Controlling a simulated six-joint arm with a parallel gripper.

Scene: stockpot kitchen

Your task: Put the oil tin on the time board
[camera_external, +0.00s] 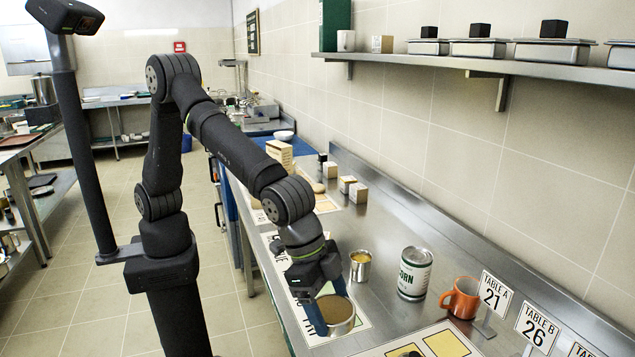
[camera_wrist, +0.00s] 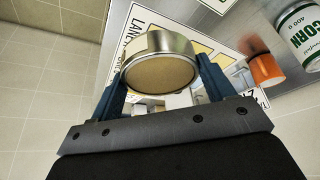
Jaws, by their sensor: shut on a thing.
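My gripper (camera_external: 335,308) is shut on a silver tin (camera_external: 338,322) with a tan top. In the wrist view the tin (camera_wrist: 160,62) sits between my two blue fingers (camera_wrist: 160,88), its tan face toward the camera. It is over or on a white printed board (camera_external: 285,262) on the steel counter; I cannot tell whether it touches. The board's lettering is partly hidden, so I cannot read whether it is the time board. A smaller open tin with yellow contents (camera_external: 360,266) stands just behind. No readable label shows which tin holds oil.
A green-and-white corn can (camera_external: 415,274) and an orange mug (camera_external: 461,297) stand to the right. Table number cards (camera_external: 495,293) line the right front. Another board with yellow squares (camera_external: 446,343) lies at the front. Small boxes (camera_external: 348,184) stand farther back. Bare counter lies behind the can.

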